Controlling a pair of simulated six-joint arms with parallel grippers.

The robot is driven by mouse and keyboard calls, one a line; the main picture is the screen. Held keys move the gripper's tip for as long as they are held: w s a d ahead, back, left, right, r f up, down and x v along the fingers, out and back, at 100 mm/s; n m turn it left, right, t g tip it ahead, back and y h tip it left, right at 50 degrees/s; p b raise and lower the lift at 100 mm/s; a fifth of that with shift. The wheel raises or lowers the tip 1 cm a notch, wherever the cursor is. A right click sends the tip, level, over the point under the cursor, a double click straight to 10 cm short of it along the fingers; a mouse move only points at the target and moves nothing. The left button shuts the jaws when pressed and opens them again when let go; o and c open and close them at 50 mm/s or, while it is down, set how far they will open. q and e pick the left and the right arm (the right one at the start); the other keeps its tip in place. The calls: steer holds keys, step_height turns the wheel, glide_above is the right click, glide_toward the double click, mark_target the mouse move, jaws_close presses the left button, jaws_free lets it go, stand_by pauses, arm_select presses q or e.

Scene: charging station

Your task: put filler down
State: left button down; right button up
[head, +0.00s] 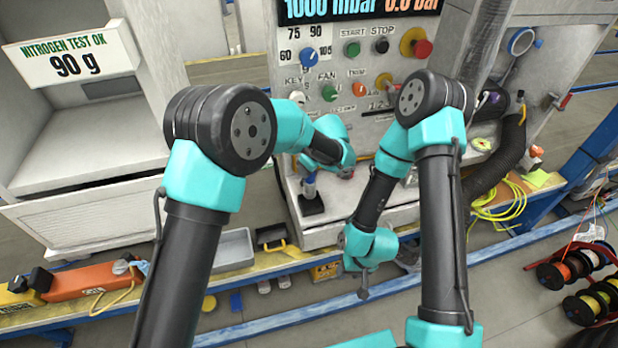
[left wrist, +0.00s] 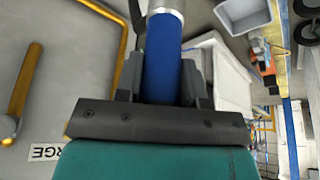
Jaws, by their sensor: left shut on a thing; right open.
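The filler, which I take to be the blue cylinder (left wrist: 163,62) with a silver collar, stands out between the two grey fingers of my left gripper (left wrist: 160,85) in the left wrist view. The fingers are shut on it; its far end runs out of the picture. In the head view my left forearm reaches to the front of the charging station (head: 350,125), and the left fingers are mostly hidden behind it. My right gripper (head: 363,290) hangs low in front of the station, open, with no object seen in it.
A black hose (head: 497,172) and yellow cable (head: 505,208) lie at right. A grey tray (head: 233,248) and an orange box (head: 88,281) are on the lower left shelf. Cable spools (head: 575,268) stand at right.

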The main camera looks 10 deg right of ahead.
arm_select(q)
steer(key=shift+f, duration=2.05)
steer(key=c, duration=0.7)
jaws_free()
steer(key=shift+c, duration=0.2)
steer(key=v, duration=1.2)
steer(key=shift+w, duration=0.1)
